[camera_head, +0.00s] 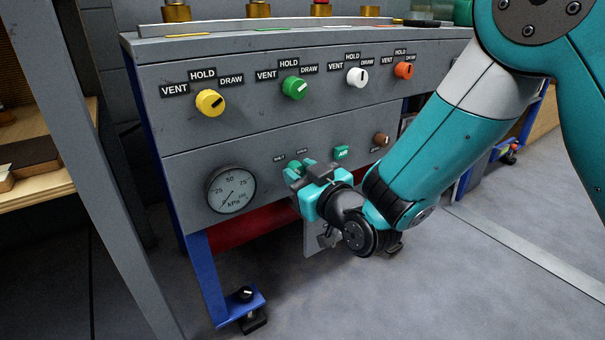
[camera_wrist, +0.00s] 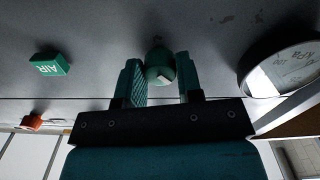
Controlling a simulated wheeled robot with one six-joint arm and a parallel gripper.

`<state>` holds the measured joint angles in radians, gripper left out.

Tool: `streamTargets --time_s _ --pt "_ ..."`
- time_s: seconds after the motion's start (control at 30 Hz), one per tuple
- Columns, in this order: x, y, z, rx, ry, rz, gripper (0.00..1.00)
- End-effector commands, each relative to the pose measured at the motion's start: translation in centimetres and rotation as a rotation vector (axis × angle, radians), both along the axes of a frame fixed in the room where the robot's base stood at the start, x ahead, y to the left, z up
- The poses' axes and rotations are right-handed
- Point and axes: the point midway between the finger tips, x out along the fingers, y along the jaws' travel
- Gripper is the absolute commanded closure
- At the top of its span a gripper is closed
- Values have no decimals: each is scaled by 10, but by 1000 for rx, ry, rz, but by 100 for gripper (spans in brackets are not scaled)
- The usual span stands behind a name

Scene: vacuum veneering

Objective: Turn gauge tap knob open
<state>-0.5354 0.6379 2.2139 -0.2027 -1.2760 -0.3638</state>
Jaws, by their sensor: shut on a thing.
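The gauge tap knob is a small green round knob (camera_wrist: 159,66) on the lower grey panel, with a pale mark on its face in the wrist view. My gripper (camera_wrist: 160,80) has one finger on each side of it and is shut on it. In the head view my gripper (camera_head: 299,171) reaches the panel just right of the round kPa gauge (camera_head: 231,190) and mostly hides the knob. Two small labels show above it, too small to read surely. The gauge also shows in the wrist view (camera_wrist: 282,68), upside down and partly cut off.
A green AIR block (camera_head: 341,152) and a brown knob (camera_head: 381,139) sit right of my gripper. Above are yellow (camera_head: 210,103), green (camera_head: 294,87), white (camera_head: 357,77) and orange (camera_head: 403,70) knobs with VENT, HOLD and DRAW labels. A blue leg (camera_head: 205,275) stands at lower left.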

Motion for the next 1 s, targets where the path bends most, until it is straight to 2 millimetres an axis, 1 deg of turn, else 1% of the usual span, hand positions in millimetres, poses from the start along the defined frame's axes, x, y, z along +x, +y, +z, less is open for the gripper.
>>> streamTargets --time_s 0.27,1.0 --pt "0 -1 0 123 86 0 90" --pt "0 -1 0 697 472 -2 90"
